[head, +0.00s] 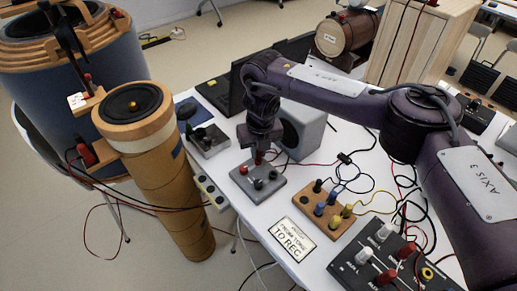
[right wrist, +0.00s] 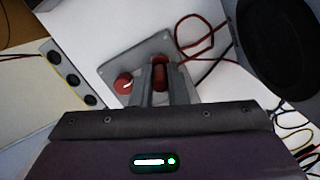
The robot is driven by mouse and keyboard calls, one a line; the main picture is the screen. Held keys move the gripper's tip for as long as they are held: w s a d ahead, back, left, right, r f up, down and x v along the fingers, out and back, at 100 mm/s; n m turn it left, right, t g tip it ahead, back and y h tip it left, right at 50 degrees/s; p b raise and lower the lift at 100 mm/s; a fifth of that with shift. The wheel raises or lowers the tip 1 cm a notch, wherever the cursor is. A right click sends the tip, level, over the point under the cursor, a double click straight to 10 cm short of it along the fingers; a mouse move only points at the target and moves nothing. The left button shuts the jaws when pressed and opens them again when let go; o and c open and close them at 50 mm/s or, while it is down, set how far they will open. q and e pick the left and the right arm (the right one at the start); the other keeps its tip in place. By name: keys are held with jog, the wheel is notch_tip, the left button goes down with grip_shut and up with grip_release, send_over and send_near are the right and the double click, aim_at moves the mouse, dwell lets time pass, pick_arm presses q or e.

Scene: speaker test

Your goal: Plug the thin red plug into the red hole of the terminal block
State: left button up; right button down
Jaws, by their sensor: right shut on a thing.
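A grey terminal block (head: 274,192) with black and red terminals lies near the table's left edge. Its grey top also shows in the right wrist view (right wrist: 128,62), with a round red terminal (right wrist: 124,83) left of my fingers. My right gripper (head: 259,153) points down just above the block's far side. It is shut on a thin red plug (right wrist: 160,72), seen between the fingertips in the right wrist view. The plug's lower end is close to the block. I cannot tell whether it is in a hole. My left gripper is not in view.
A grey box (head: 298,130) stands behind the block. A small grey tray-like box (head: 208,140) is at the left. A wooden board with coloured plugs (head: 318,207), a sign (head: 290,239) and a black panel (head: 400,268) lie nearer. Loose cables cross the table; tall speaker tubes (head: 170,190) stand left.

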jog(key=shift+f, duration=0.4)
jog(key=c, duration=1.3)
grip_release()
jog(key=shift+c, duration=0.2)
jog(key=shift+r, duration=0.1)
jog(key=shift+r+p, duration=2.35)
jog(key=shift+r, duration=1.35)
jog(key=shift+f, duration=0.1)
